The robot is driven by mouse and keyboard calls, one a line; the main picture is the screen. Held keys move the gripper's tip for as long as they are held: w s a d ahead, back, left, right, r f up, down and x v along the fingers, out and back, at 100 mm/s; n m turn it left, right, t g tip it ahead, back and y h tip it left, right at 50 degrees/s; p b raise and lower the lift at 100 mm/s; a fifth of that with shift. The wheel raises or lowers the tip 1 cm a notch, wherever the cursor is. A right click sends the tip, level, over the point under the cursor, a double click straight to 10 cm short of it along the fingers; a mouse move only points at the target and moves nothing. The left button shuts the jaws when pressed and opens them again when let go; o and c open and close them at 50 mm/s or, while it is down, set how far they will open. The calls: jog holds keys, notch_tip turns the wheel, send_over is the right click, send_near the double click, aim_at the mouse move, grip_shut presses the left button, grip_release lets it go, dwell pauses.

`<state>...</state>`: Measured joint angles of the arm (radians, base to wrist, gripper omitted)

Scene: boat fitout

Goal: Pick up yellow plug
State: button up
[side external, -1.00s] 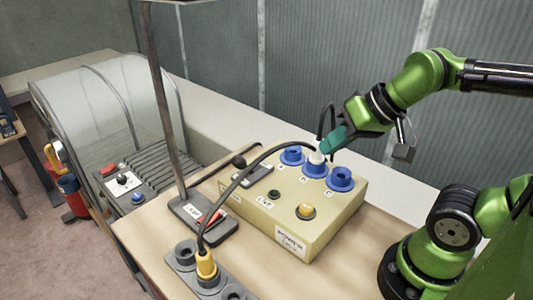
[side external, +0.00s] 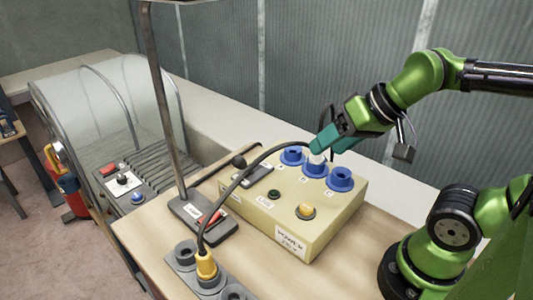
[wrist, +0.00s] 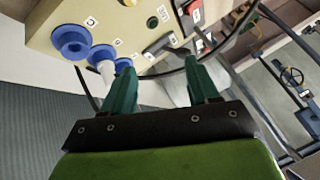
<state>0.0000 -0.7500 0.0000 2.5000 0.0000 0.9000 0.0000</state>
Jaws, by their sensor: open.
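The yellow plug (side external: 206,266) stands upright in a grey socket strip (side external: 184,254) at the lower left of the side external view. A dark cable rises from its top and arches to the power box. My gripper (side external: 324,150) is open above the back of the box, well away from the yellow plug. In the wrist view my gripper's teal fingers (wrist: 158,72) are apart with nothing held between them. A white plug (wrist: 106,73) in the middle blue socket is beside the left finger. I cannot make out the yellow plug in the wrist view.
The cream power box (side external: 335,225) has several blue sockets (side external: 341,178) and a yellow button (side external: 306,211) on top. A lamp post on a dark base (side external: 190,208) stands left of the box. The arched cable (side external: 235,185) crosses between box and strip.

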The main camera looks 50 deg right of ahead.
jog(key=n+g+h, duration=0.2)
jog(key=n+g, duration=0.5)
jog(key=n, duration=0.2)
send_over(203, 250)
jog(key=f, duration=1.2)
jog(key=shift+w+d+f, duration=0.2)
jog(key=shift+w+f, duration=0.05)
jog(key=shift+w, duration=0.05)
jog(key=f, duration=0.5)
jog(key=shift+s+a+f, duration=0.2)
jog(key=shift+s+f, duration=0.1)
